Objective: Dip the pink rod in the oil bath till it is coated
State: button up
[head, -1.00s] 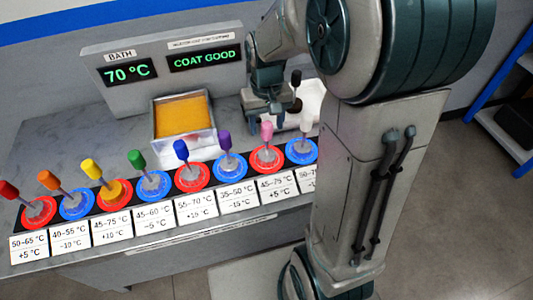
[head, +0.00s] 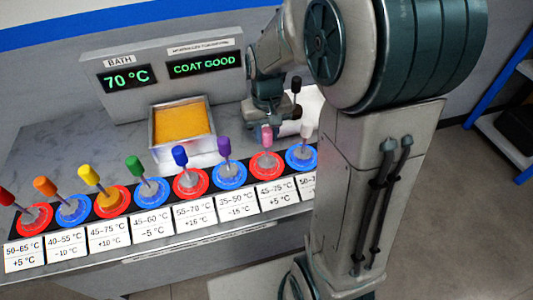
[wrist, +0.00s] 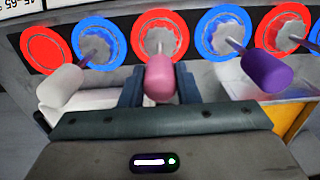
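The pink rod (head: 266,135) stands tilted in a red ring stand (head: 268,163) near the right end of the row, labelled 45-75 °C and +5 °C. My gripper (head: 268,116) is just behind and above its pink handle. In the wrist view, the pink handle (wrist: 160,78) lies between the two fingers of my gripper (wrist: 160,86), which look open; I cannot see clearly whether they touch it. The oil bath (head: 182,122) is a square metal tank of amber oil, left of my gripper. Its display (head: 127,76) reads 70 °C; another reads COAT GOOD (head: 205,65).
A purple-handled rod (head: 224,147) and a white-handled rod (head: 306,130) flank the pink one closely. A white tray (head: 309,98) lies behind, partly hidden. Bare marble (head: 70,150) is left of the bath.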

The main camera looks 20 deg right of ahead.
grip_shut()
jog(key=shift+r, duration=0.2)
jog(key=shift+r+p, duration=0.35)
jog(key=shift+p, duration=0.1)
jog(key=shift+r, duration=0.1)
jog(key=shift+r+p, duration=0.75)
jog(key=shift+r, duration=0.1)
